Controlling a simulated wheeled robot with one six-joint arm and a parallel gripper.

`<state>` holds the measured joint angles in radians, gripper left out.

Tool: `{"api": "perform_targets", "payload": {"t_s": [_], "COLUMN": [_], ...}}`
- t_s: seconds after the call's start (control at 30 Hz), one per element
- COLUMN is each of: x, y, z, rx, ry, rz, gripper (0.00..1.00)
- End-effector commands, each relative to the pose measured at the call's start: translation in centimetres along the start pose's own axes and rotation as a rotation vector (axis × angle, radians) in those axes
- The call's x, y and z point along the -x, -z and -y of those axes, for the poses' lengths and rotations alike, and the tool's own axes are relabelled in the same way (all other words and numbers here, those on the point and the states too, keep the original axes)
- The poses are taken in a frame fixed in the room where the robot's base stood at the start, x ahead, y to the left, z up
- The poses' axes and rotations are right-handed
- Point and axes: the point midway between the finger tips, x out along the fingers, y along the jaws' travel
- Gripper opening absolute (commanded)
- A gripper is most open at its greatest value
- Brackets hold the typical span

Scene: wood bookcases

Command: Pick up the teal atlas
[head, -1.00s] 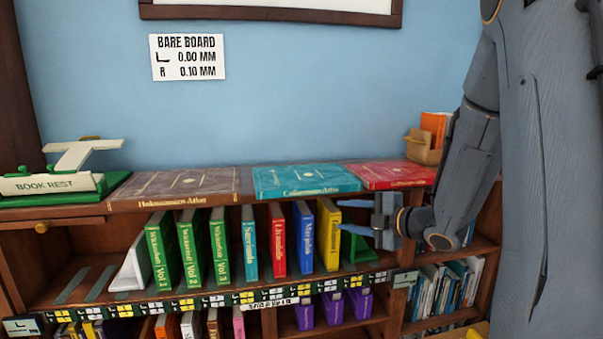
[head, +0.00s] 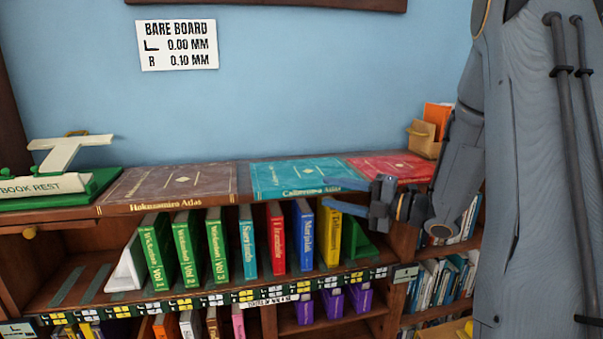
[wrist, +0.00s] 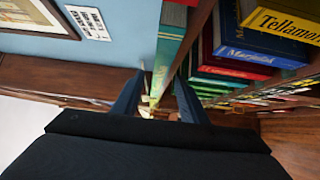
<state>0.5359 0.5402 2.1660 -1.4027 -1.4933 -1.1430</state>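The teal atlas (head: 300,174) lies flat on top of the bookcase, between a brown atlas and a red atlas, its spine facing front. My gripper (head: 327,194) is open and empty, with its fingers pointing left, at the front right corner of the teal atlas. One finger is about level with the atlas top and the other is lower. In the wrist view the teal spine (wrist: 171,48) runs up from between the two spread fingertips (wrist: 158,85). I cannot tell whether either finger touches it.
The brown atlas (head: 170,183) is at left and the red atlas (head: 390,166) at right. Upright books, including a yellow one (head: 329,235), stand on the shelf below, with a green bookend (head: 362,243). A book rest (head: 60,184) stands at far left, a box (head: 424,138) at back right.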

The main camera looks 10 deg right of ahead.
Motion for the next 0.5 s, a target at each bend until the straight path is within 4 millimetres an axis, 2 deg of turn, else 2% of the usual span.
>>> {"api": "perform_targets", "payload": {"t_s": [0.23,0.5], "x": [-3.4,-4.2], "y": [0.3,0.3], "z": [-0.3,-0.1], "rx": [-0.001,-0.001], "ry": [0.000,0.000], "rz": [-0.005,-0.004], "gripper": [0.39,0.39]}}
